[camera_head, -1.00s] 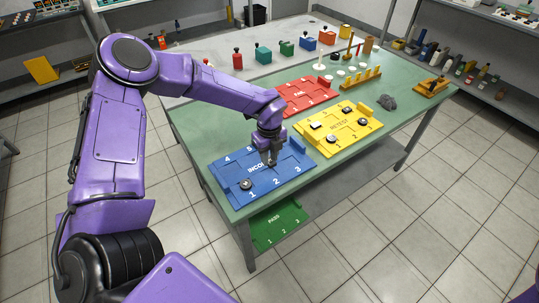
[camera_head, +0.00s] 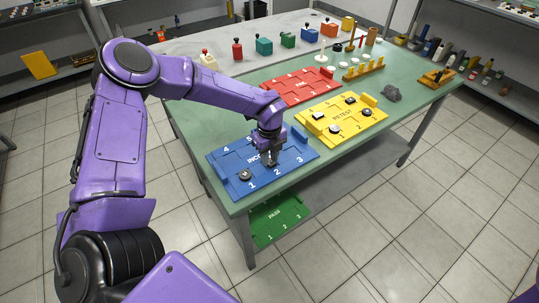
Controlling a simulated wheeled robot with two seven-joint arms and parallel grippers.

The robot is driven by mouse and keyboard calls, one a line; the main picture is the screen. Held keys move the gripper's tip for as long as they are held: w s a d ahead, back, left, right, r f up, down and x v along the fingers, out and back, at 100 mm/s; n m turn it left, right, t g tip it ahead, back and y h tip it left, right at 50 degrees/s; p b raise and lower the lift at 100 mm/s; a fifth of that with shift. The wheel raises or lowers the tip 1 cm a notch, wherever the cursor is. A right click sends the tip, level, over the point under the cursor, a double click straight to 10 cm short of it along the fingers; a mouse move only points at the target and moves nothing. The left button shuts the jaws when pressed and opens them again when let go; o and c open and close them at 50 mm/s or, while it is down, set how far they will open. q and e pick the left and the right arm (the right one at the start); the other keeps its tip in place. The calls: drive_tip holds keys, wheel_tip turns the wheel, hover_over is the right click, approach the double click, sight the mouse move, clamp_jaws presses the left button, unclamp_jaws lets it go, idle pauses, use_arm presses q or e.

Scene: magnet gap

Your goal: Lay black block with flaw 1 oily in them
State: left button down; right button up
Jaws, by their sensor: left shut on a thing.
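My left gripper (camera_head: 269,161) is low over the blue tray (camera_head: 298,167), close to the number 2. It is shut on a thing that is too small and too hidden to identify. A round dark piece with a pale centre (camera_head: 245,174) lies by number 1 on the blue tray. The yellow tray marked RETEST (camera_head: 361,132) holds several small pieces, among them a dark one (camera_head: 350,98) at the back. No oily flaw can be made out on any piece. My right gripper is out of view.
A red tray (camera_head: 298,86) lies behind the blue one. A green PASS tray (camera_head: 279,219) is on the lower shelf. A yellow rack (camera_head: 364,70), a grey lump (camera_head: 391,93) and several coloured containers stand farther back. The table's front edge is close to the blue tray.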

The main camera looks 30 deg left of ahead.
use_arm(q)
drive_tip(key=shift+f, duration=0.15)
idle(0.8)
drive_tip(key=c, duration=0.8)
unclamp_jaws()
drive_tip(key=c, duration=0.5)
drive_tip(key=shift+c, duration=0.2)
drive_tip(key=shift+r+p, duration=1.5)
drive_tip(key=shift+r, duration=0.85)
drive_tip(key=o, duration=0.6)
drive_tip(key=shift+f, duration=0.1)
drive_tip(key=shift+c, duration=0.2)
